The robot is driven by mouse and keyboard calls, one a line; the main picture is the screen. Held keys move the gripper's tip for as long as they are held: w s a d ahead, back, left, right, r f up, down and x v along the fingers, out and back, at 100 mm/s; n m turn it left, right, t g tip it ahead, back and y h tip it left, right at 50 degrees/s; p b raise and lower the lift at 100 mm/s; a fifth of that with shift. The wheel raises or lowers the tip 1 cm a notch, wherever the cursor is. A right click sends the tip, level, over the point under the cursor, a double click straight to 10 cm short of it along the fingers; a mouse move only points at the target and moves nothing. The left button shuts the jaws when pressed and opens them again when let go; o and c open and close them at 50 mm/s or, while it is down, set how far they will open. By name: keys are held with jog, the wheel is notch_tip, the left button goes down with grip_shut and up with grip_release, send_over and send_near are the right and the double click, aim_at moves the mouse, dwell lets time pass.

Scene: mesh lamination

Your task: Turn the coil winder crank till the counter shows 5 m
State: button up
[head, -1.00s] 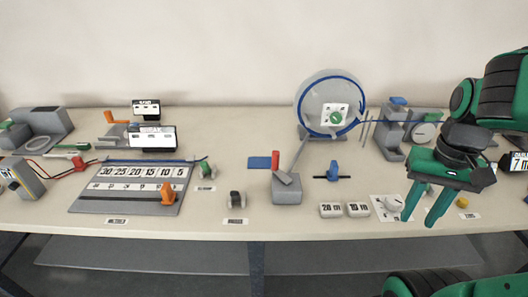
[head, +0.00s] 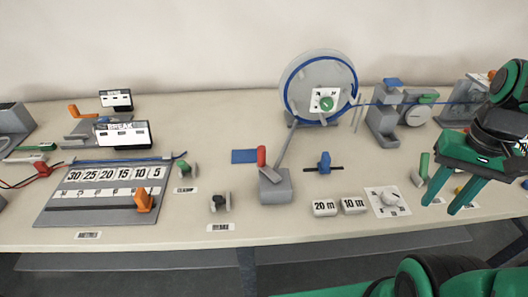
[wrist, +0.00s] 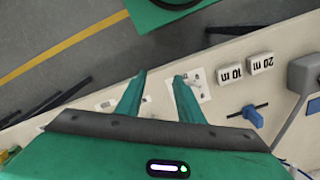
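A large grey reel (head: 301,109) wound with blue cable stands at the back, with a green knob (head: 326,103) on its white face plate. The cable runs right through a grey device with a round dial (head: 416,116) to a grey unit with an orange part (head: 464,90), partly behind my arm. I cannot tell which part is the winder crank, and no counter reading is legible. My gripper (head: 439,208) is open and empty above the table's right part; it also shows in the wrist view (wrist: 160,76).
A white card with a knob (head: 387,200) and blocks marked 20 m (head: 325,208) and 10 m (head: 353,205) lie left of my gripper. A red-handled lever (head: 262,157) and blue slider (head: 324,162) stand mid-table. A small green-topped part (head: 424,165) is close behind my gripper.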

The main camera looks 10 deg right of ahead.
jog(key=w+a+r+n, duration=0.4)
jog(key=w+a+n, duration=0.15)
jog(key=w, duration=0.35)
jog(key=n, duration=1.4)
send_near(261, 154)
jog(key=shift+w+d+f, duration=0.25)
jog(key=shift+w, duration=0.3)
jog(key=shift+a+f, duration=0.2)
jog(key=shift+a, duration=0.1)
jog(key=shift+f, duration=0.35)
notch_tip(261, 154, down, 10)
jog(key=shift+r, duration=0.2)
